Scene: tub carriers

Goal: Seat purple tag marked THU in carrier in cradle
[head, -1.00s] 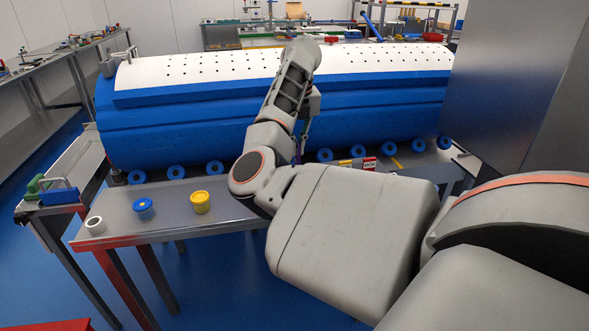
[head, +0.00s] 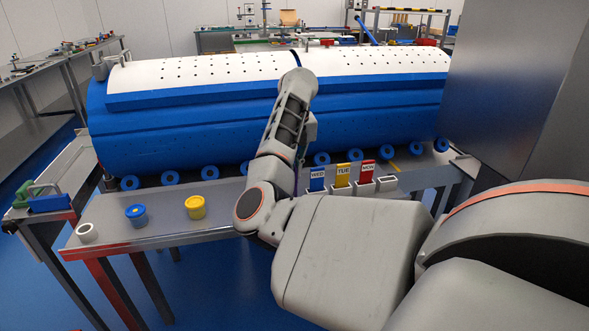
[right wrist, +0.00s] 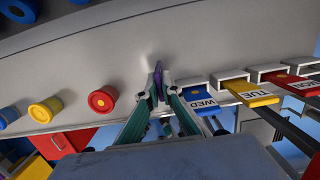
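My right gripper (right wrist: 157,98) is shut on a purple tag (right wrist: 158,80), seen nearly edge-on in the right wrist view, so its marking cannot be read. In the head view my right arm hides most of this gripper. A large blue tub (head: 235,128) with a white perforated top lies on its side over blue rollers; I cannot tell if it is the carrier. Small white holders stand in a row beside the gripper, with a blue WED tag (head: 317,178), a yellow TUE tag (head: 343,174) and a red MON tag (head: 367,171). My left gripper is not in view.
On the grey bench (head: 165,222) stand a white ring (head: 87,233), a blue pot (head: 136,215) and a yellow pot (head: 195,207). A red pot (right wrist: 102,100) shows in the right wrist view. A grey cabinet (head: 525,85) blocks the right side.

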